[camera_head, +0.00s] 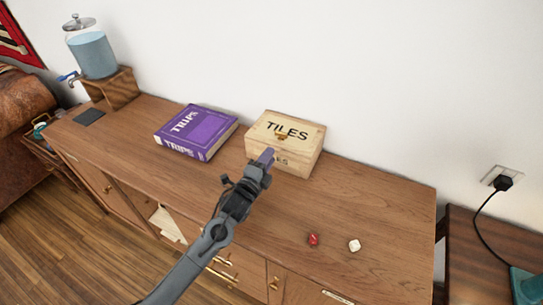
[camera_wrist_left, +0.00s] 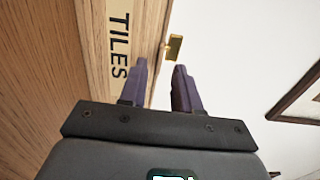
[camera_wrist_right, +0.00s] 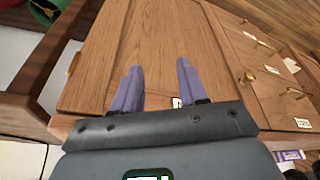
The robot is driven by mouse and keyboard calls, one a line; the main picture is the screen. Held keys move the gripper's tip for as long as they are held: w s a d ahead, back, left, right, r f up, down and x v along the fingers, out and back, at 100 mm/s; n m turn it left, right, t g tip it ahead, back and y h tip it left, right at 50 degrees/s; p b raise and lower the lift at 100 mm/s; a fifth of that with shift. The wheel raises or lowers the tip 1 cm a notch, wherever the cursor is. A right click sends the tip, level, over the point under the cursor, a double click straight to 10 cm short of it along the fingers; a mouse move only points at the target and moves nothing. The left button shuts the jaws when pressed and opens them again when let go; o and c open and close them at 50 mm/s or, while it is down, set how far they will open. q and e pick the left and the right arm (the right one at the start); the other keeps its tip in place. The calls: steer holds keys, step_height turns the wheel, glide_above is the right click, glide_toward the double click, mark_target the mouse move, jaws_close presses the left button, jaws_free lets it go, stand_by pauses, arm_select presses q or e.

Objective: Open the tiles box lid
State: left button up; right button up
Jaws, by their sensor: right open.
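The tiles box (camera_head: 311,151) is a pale wooden box with "TILES" on its top and front. It stands on the cabinet top near the wall, and its lid (camera_head: 300,121) is down. A small brass latch (camera_head: 281,136) sits at the lid's front edge; it also shows in the left wrist view (camera_wrist_left: 174,47), just beyond the fingertips. My left gripper (camera_head: 267,154) is in front of the box, covering part of its front face. Its fingers are apart with nothing between them; contact is unclear. My right gripper (camera_wrist_right: 158,75) is open and empty, facing wooden cabinet fronts.
A purple "TRIPS" box (camera_head: 197,132) lies left of the tiles box. A red die (camera_head: 314,240) and a white die (camera_head: 354,245) lie at the front right. A water dispenser (camera_head: 93,54) stands far left. The cabinet top (camera_head: 385,205) is clear at the right.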

arm_select(q)
steer(key=shift+x, duration=1.35)
steer(key=shift+c, duration=0.5)
jaws_close()
